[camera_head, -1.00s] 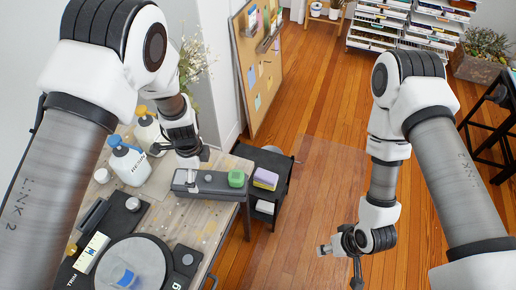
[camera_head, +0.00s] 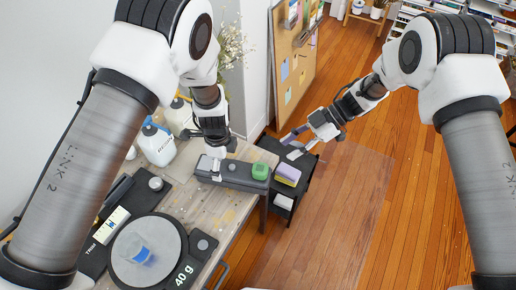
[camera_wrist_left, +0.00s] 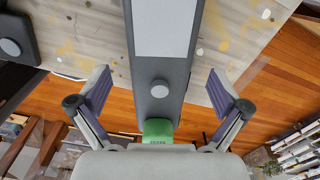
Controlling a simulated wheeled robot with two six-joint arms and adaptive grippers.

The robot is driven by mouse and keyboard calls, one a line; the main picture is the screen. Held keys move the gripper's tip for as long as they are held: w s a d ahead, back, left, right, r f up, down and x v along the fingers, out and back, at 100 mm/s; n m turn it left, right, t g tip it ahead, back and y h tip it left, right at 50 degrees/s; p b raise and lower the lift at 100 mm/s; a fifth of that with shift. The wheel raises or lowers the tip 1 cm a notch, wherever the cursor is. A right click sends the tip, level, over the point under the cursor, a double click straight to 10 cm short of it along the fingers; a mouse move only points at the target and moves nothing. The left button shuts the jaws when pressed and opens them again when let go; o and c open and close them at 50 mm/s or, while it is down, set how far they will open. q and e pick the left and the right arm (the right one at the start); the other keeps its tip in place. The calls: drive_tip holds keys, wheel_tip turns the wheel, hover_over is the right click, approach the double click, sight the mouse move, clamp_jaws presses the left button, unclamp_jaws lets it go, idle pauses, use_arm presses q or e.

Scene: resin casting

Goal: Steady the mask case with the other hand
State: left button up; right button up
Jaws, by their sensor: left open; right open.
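A long dark grey case (camera_head: 236,173), which I take to be the mask case, lies at the table's far edge. In the left wrist view the case (camera_wrist_left: 176,75) shows a pale panel and a round knob, with a green block (camera_wrist_left: 158,129) at its near end. The green block (camera_head: 260,171) is on the case's right end. My left gripper (camera_head: 214,164) is over the case's left part; its open fingers show on either side of the case in the wrist view. My right gripper (camera_head: 294,145) is open and empty, right of and beyond the case, near the black cart.
The black cart (camera_head: 303,184) beside the table holds a yellow and purple sponge-like block (camera_head: 287,174). A scale (camera_head: 148,250) with a blue-tinted cup, and bottles (camera_head: 157,143), stand on the table (camera_head: 209,210). A pinboard (camera_head: 291,70) stands behind. The floor at right is clear.

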sight(225, 173)
use_arm(q)
wheel_tip(225, 173, down, 6)
drive_tip(key=shift+w+f, duration=0.1)
drive_tip(key=shift+w, duration=0.05)
drive_tip(key=shift+f, duration=0.2)
drive_tip(key=c, duration=1.3)
drive_tip(key=shift+o, duration=1.3)
drive_tip(key=shift+c, duration=1.2)
